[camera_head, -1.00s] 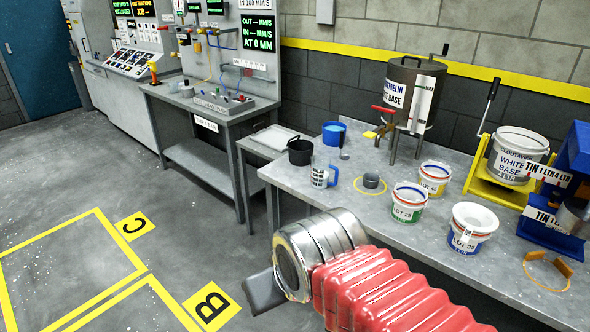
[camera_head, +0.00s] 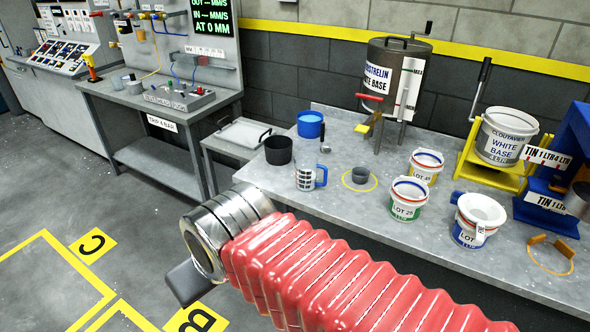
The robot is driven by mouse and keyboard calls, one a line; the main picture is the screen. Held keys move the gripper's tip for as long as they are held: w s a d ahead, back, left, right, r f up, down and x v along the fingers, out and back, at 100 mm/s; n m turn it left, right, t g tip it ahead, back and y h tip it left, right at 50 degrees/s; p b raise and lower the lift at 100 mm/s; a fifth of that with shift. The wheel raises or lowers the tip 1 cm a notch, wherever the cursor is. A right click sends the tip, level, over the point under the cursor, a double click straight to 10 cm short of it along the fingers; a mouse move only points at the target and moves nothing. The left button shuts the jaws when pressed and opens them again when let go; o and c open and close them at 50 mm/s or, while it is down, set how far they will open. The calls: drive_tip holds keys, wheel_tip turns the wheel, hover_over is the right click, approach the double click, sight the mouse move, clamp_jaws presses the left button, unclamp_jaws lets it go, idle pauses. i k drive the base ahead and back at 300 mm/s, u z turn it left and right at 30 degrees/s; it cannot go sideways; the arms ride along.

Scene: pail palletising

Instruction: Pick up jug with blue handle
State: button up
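The jug (camera_head: 304,179) is a clear cup with dark markings and a blue handle on its right side. It stands upright near the front edge of the grey bench (camera_head: 345,210). My gripper (camera_head: 187,284) shows only as a dark grey piece beyond the metal cuff of my red-sleeved arm. It is to the lower left of the jug in the picture, apart from it and off the bench's front edge. Its fingers are mostly hidden behind the cuff, so whether it is open or shut does not show.
A black pot (camera_head: 278,151) and a blue tub (camera_head: 310,125) stand behind the jug. A small grey cup (camera_head: 361,176) sits in a yellow ring to its right. White pails (camera_head: 408,198) stand further right. A tank on legs (camera_head: 393,80) stands at the back.

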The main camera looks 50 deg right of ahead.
sight(311, 174)
drive_tip(key=z, duration=0.2)
drive_tip(key=i, duration=0.75)
drive_tip(key=z, duration=0.8)
drive_tip(key=i, duration=0.7)
drive_tip(key=z, duration=0.4)
